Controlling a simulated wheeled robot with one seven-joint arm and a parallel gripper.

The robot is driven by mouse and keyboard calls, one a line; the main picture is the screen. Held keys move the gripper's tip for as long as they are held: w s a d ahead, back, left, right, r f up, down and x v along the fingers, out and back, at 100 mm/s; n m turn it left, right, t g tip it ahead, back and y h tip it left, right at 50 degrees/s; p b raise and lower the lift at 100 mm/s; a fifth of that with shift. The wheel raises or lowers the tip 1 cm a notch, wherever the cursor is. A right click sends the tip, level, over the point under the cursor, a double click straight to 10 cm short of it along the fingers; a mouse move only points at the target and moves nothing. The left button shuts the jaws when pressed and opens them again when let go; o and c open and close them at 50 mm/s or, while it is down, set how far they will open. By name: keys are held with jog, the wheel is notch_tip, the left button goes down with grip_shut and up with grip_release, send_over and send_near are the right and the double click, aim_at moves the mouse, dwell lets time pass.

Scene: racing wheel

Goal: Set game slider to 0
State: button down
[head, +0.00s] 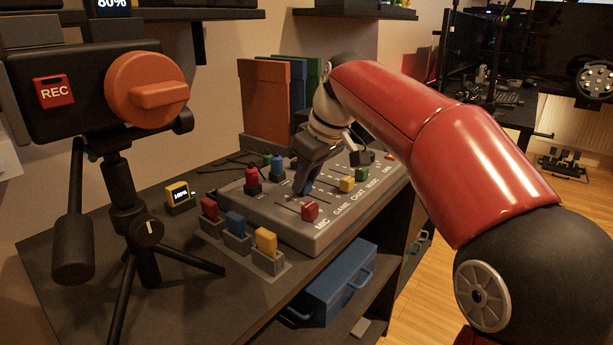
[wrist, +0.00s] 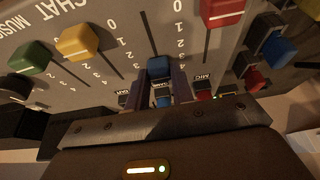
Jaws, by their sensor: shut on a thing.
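The grey mixer (head: 330,225) stands on the dark desk, with slider labels MIC, GAME, CHAT and MUSIC along its front edge. My gripper (head: 303,185) reaches down onto it from behind. The blue game slider (head: 309,187) is mostly hidden by the fingers. In the wrist view, the blue slider knob (wrist: 158,69) sits between the two fingers of my gripper (wrist: 160,88), which are shut on it. Its slot runs on from the knob toward the 0 end of the printed scale. The knob stands well down the scale, away from 0.
The red slider (wrist: 222,12) is beside the blue one; the yellow (wrist: 80,42) and green (wrist: 31,58) sliders are on the other side. Coloured switches (head: 237,225) stand at the mixer's left. A camera on a tripod (head: 120,190) stands at the desk's left.

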aim_at(327, 202)
jog(key=shift+s+d+b, duration=0.5)
jog(key=shift+s+d, duration=0.5)
jog(key=shift+d, duration=0.25)
jog(key=shift+s+d+b, duration=0.45)
jog(key=shift+s+d, duration=0.5)
jog(key=shift+d, duration=0.3)
jog(key=c, duration=1.2)
grip_release()
jog(key=shift+s+d, duration=0.1)
jog(key=p+v, duration=0.1)
jog(key=v, duration=0.7)
jog(key=shift+f, duration=0.15)
